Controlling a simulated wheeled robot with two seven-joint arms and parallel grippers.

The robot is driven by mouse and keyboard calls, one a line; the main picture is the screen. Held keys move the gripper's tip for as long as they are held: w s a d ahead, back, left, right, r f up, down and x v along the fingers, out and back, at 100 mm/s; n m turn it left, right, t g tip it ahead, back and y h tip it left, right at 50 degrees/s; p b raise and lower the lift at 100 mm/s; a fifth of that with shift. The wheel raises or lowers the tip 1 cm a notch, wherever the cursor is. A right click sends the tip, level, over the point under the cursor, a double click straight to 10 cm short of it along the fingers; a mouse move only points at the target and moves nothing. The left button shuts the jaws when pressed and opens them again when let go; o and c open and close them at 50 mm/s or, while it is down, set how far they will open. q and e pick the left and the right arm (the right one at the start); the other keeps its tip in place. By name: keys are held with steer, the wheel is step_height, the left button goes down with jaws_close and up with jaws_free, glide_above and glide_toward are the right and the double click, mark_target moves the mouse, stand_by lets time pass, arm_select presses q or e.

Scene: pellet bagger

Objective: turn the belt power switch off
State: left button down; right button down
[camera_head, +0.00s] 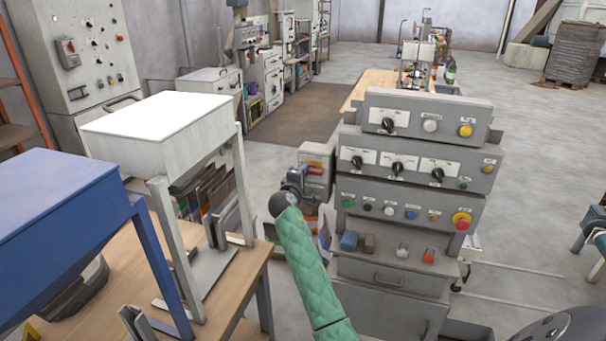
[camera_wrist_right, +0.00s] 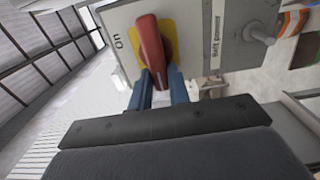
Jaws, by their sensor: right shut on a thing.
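The belt power switch is a grey box (camera_head: 318,154) in the head view, on the left side of the control console. In the right wrist view its red handle (camera_wrist_right: 150,45) sits on a yellow plate (camera_wrist_right: 167,33), with an "On" label to the left and "Belt power" lettering to the right. My right gripper (camera_wrist_right: 165,88) is shut on the handle's lower end, with a blue finger on either side. In the head view the same gripper (camera_head: 300,178) is at the box. No "Off" label shows. My left gripper is not in view.
The stepped grey console (camera_head: 405,205) with knobs and buttons stands right of the switch. A wooden table (camera_head: 150,262) carries a white hopper (camera_head: 165,122) and a blue hopper (camera_head: 60,205) on the left. Open floor (camera_head: 540,130) lies beyond the console on the right.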

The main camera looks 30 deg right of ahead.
steer(key=c, duration=1.3)
jaws_free()
steer(key=shift+d, duration=0.2)
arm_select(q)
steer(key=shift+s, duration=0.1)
arm_select(e)
steer(key=shift+f, duration=0.1)
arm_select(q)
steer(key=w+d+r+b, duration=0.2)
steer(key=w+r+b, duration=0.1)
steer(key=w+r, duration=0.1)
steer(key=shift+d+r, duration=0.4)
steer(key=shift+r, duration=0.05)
arm_select(e)
steer(key=shift+v, duration=3.9)
